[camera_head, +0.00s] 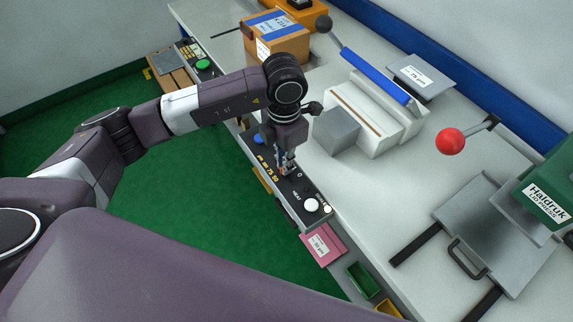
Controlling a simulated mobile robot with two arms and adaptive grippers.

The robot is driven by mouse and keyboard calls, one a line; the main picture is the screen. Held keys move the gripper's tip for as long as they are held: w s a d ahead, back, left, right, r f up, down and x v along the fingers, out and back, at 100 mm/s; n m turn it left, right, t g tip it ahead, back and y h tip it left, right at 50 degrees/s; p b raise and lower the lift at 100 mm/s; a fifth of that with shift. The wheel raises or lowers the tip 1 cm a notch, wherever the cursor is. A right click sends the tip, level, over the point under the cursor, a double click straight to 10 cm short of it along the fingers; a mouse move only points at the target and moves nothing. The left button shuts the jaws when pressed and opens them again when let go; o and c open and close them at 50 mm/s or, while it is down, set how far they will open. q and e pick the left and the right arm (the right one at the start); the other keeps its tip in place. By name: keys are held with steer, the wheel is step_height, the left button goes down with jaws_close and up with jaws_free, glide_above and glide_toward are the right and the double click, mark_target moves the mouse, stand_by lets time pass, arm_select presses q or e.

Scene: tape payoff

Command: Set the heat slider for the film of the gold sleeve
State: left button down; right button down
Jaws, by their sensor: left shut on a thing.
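My left gripper (287,166) points down at the dark control panel (302,190) on the table's front edge. It is shut on what appears to be the heat slider's knob, mostly hidden by the fingers. Yellow scale numbers run along the panel to the left of the fingers, and white lettering lies to their right. The exact setting cannot be read. A gold-yellow edge (262,179) shows below the panel, perhaps the gold sleeve; its label cannot be seen. A pink sleeve (323,244) with a white label hangs at the front edge. My right gripper is not in view.
The panel also has a white knob (311,205) and a blue button (257,138). A sealer with a blue lever (375,74) and a grey block (337,130) stand behind it. A red-knobbed lever (451,141) and green lid press (545,190) are at right.

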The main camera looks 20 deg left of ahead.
arm_select(q)
steer(key=c, duration=2)
jaws_free()
steer(key=shift+c, duration=0.2)
step_height(320, 180, up, 12)
